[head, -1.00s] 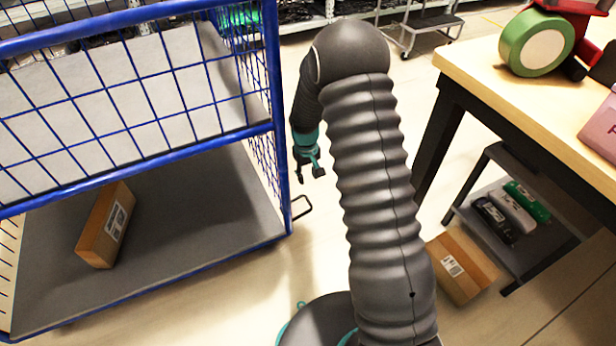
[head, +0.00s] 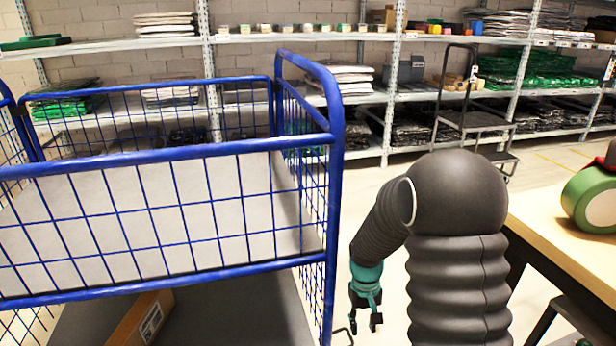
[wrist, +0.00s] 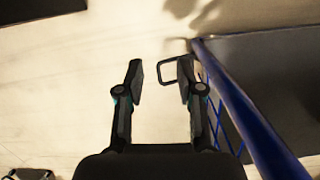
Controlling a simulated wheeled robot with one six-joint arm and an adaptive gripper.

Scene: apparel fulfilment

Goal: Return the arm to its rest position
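My gripper (head: 367,318) hangs below my bent arm, just right of the blue cart, in the head view.
The blue wire cart (head: 335,130) fills the left, with a cardboard box (head: 142,318) on its lower deck. Shelves (head: 300,37) line the back wall. Floor is clear between cart and shelves.

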